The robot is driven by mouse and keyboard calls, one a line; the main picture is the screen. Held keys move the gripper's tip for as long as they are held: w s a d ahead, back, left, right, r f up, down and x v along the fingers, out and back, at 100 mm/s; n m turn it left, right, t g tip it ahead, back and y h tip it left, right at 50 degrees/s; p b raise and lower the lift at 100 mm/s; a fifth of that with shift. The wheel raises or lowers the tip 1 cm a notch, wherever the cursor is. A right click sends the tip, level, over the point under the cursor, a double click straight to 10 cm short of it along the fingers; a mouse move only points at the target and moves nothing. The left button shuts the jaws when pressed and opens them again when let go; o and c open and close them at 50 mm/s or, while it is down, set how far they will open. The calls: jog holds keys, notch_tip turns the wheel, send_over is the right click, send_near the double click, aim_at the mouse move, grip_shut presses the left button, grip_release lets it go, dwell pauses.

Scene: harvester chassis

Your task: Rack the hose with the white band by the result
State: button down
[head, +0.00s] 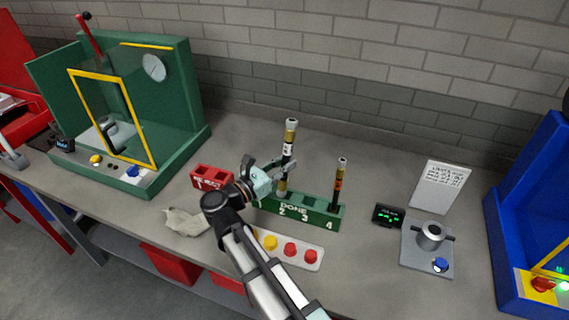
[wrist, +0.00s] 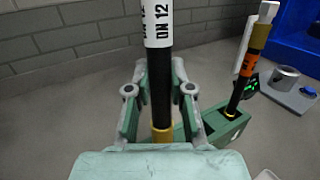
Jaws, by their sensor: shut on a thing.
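The white-banded hose (wrist: 158,25) is black, marked "DN 12", with a brass-coloured lower end. It stands upright in my gripper (wrist: 160,100), whose fingers are shut around its lower part. In the head view the hose (head: 290,136) is over the left end of the green "DONE" rack (head: 325,222), near number 2. I cannot tell whether its lower end is inside a slot. An orange-banded hose (head: 339,184) stands in the rack's slot 4; it also shows in the wrist view (wrist: 247,66). A red rack (head: 208,176) marked 1 is left of my gripper.
A strip with yellow and red buttons (head: 291,250) lies in front of the green rack. A small display (head: 388,216), a grey fixture (head: 428,250) and a written sign (head: 441,186) are at right. Green (head: 180,90) and blue (head: 520,220) machines flank the bench. A crumpled cloth (head: 186,222) lies left.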

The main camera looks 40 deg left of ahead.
aim_at(283, 179)
jog(key=shift+b+x, duration=0.75)
jog(key=shift+x, duration=0.1)
dwell(0.3)
jog(key=shift+f, duration=0.15)
dwell(0.4)
jog(key=shift+f+b, duration=2.15)
jog(key=shift+b, duration=0.35)
jog(key=shift+f+b, duration=0.35)
jog(key=shift+b, duration=0.05)
jog(key=shift+f+b, duration=0.7)
jog(key=shift+b, duration=0.15)
